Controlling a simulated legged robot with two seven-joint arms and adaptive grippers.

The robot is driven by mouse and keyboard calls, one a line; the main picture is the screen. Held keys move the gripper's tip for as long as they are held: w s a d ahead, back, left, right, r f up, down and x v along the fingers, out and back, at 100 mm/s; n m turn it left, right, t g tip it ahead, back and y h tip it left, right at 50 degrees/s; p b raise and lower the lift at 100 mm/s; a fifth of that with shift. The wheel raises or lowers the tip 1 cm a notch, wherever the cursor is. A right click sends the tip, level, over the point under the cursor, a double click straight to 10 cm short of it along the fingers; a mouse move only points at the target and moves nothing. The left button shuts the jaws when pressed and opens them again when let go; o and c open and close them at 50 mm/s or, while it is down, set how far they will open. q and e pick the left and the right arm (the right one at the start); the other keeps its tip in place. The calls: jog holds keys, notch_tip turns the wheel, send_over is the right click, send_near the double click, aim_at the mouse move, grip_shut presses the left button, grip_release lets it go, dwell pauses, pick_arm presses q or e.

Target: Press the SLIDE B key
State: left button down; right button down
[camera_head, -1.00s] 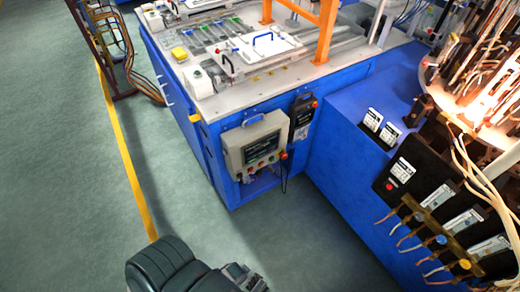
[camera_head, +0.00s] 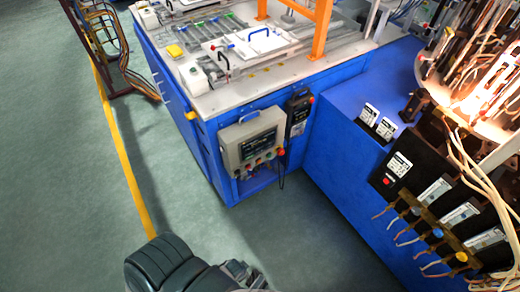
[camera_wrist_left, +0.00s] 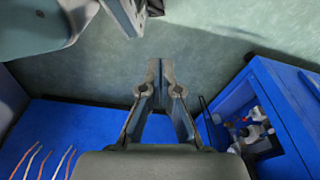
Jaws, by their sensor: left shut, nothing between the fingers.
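A grey control box (camera_head: 253,141) with a dark screen and a row of small coloured buttons hangs on the front of the blue workbench (camera_head: 215,172). The key labels are too small to read, so I cannot tell which one is SLIDE B. My left gripper (camera_wrist_left: 160,63) is shut and empty in the left wrist view, its tips over the floor and touching nothing. In the head view my arm enters at the bottom, below and apart from the box. My right gripper is not in view.
A black handheld unit (camera_head: 299,113) hangs right of the box. A blue cabinet (camera_head: 338,165) with black modules and wires stands close on the right, below a glowing machine (camera_head: 470,95). An orange post (camera_head: 321,30) rises from the bench.

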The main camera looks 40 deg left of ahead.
pick_arm(q)
jog(key=shift+d, duration=0.1)
dwell(0.7)
